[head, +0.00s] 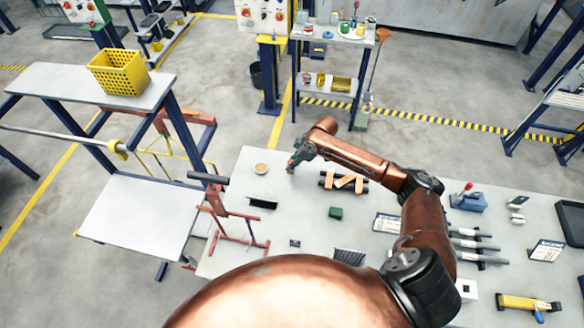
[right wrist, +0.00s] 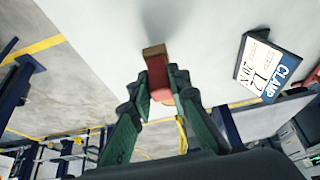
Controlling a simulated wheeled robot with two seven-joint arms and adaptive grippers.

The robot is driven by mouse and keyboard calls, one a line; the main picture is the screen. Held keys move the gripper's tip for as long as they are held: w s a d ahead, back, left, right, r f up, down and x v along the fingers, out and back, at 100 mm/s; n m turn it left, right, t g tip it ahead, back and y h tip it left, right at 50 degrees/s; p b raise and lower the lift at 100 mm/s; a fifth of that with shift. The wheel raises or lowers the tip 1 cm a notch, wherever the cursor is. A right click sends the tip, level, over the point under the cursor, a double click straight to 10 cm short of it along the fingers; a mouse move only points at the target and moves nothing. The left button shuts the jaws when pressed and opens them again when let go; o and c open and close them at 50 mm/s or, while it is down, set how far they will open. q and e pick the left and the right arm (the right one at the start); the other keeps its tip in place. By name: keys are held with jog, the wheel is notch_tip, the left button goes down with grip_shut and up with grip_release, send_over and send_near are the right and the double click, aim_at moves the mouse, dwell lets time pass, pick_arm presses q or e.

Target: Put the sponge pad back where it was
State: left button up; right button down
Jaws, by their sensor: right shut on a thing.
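My right gripper (head: 291,164) is above the far left part of the grey table (head: 300,189). In the right wrist view its green fingers (right wrist: 160,92) are shut on a small red block with a tan end, which I take to be the sponge pad (right wrist: 157,66). The fingers cover part of the pad. In the head view the pad is too small to make out clearly. I cannot tell whether it touches the table. My left gripper is not in view.
A small round tan cup (head: 260,168) stands left of the gripper. A clamp sign (right wrist: 265,68) stands on the table. Orange and black pieces (head: 343,182) and a green block (head: 335,212) lie to the right. A red stand (head: 232,222) is at the left edge.

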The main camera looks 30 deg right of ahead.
jog(key=shift+s+f, duration=0.1)
jog(key=shift+f, duration=1.2)
jog(key=c, duration=1.8)
grip_release()
jog(key=v, duration=1.2)
